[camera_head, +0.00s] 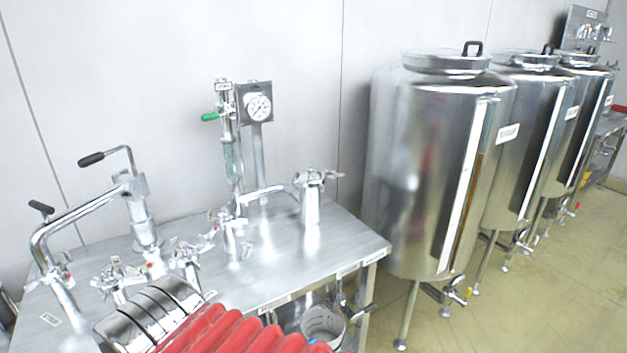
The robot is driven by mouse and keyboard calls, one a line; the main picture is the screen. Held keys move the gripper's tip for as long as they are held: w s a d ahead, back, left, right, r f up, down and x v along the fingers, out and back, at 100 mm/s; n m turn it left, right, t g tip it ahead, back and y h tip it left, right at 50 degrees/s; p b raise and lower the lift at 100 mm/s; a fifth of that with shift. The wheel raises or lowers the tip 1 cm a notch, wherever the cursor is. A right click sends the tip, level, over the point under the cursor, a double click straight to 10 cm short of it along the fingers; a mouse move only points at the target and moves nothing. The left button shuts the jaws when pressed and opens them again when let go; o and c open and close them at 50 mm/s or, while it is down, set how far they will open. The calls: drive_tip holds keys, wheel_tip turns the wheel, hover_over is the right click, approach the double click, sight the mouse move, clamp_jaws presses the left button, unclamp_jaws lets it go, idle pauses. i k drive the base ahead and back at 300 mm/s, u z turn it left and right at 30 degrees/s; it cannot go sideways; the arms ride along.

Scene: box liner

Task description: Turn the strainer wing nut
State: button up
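Several pipe clamps with small wing-like handles stand on the steel bench (275,265). A short upright steel cylinder (311,210) near the bench's right end has a clamp with a wing nut (318,177) at its top; it may be the strainer, but its label cannot be read. Other clamps sit at the left pipe (58,272), the front left (117,276), the middle (187,252) and under the sight tube (230,222). Which one is the strainer's is not clear. My gripper's fingers do not show.
A pump-like post with a black-handled lever (92,159) rises at the bench's left. A gauge (258,107) and a green-handled valve (210,117) stand at the back. Large steel tanks (430,180) fill the right. Red ribbed and chrome banded parts cover the bench's front edge.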

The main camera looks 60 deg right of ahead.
sight(333, 174)
drive_tip(key=u, duration=1.25)
drive_tip(key=k, duration=1.85)
drive_tip(key=z, duration=1.25)
